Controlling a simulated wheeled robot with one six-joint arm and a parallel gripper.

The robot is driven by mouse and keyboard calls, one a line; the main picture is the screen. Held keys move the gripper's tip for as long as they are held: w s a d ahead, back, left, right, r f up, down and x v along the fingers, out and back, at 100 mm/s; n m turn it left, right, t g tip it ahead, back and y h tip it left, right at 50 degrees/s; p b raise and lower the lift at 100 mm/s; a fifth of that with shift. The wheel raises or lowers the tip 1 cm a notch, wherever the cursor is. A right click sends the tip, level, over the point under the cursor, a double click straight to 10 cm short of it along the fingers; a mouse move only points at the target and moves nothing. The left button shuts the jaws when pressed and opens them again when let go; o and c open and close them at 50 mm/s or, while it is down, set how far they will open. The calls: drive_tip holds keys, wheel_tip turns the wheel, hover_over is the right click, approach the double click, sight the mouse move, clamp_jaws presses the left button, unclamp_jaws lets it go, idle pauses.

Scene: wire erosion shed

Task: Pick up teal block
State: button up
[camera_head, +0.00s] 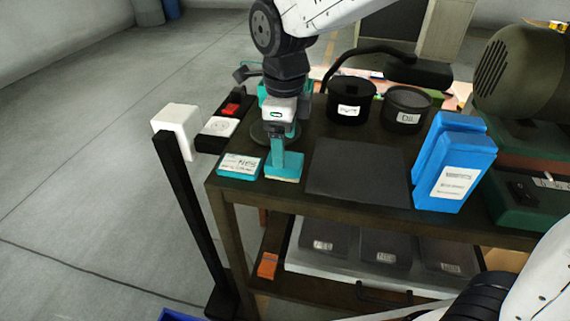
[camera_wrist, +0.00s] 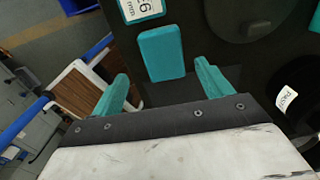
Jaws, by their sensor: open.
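A plain teal block (camera_head: 287,172) lies flat near the table's front left edge, with a pale strip along its base. In the wrist view the plain teal block (camera_wrist: 162,52) shows ahead of my gripper's two teal fingers, roughly centred between them. My gripper (camera_head: 277,155) points down over the block in the head view, and its fingers hide part of it. My gripper (camera_wrist: 162,86) is open, with nothing held between its fingers. Whether a fingertip touches the block I cannot tell.
A labelled teal box (camera_head: 240,166) lies close left of the block. A dark mat (camera_head: 358,172) lies to the right, then upright blue boxes (camera_head: 455,175). Black pots (camera_head: 350,98) stand behind. A white-topped post (camera_head: 176,118) stands left of the table.

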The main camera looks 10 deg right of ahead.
drive_tip(key=f, duration=0.6)
drive_tip(key=shift+w, duration=0.3)
drive_tip(key=shift+r, duration=0.1)
drive_tip(key=c, duration=1.2)
drive_tip(key=shift+o, duration=0.2)
drive_tip(key=shift+r, duration=0.1)
drive_tip(key=shift+r, duration=0.6)
wheel_tip(320, 180, up, 2)
drive_tip(key=shift+r, duration=0.15)
drive_tip(key=s+d+r, duration=0.1)
drive_tip(key=s+d, duration=0.1)
drive_tip(key=s, duration=1.4)
drive_tip(key=shift+d+r, duration=0.15)
drive_tip(key=shift+d, duration=0.15)
